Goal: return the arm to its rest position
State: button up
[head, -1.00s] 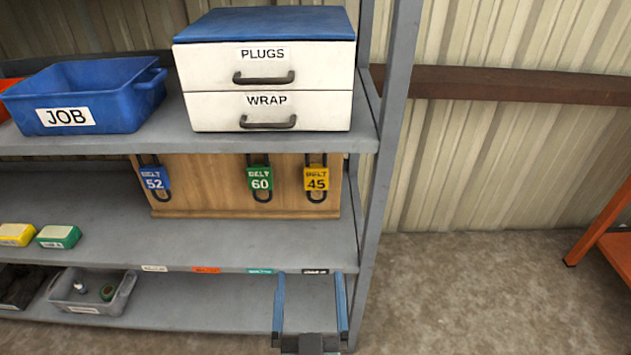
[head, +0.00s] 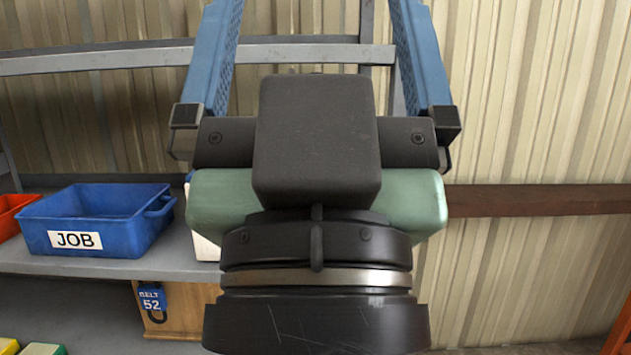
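My gripper (head: 315,50) fills the middle of the head view, close to the camera, with its two blue fingers pointing up. The fingers are wide apart and nothing shows between them. Their tips run out of the top of the picture. The gripper's body hides most of the white drawer unit and much of the shelf behind it.
A grey shelf (head: 100,264) stands behind at the left. It carries a blue JOB bin (head: 100,212) and an orange bin (head: 14,210). Below hangs a blue BELT 52 tag (head: 152,300) on a wooden board (head: 180,318). A corrugated wall (head: 540,100) is behind.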

notch_tip(320, 180, up, 13)
jog(key=p, duration=1.1)
jog(key=shift+w+a, duration=0.1)
dwell(1.3)
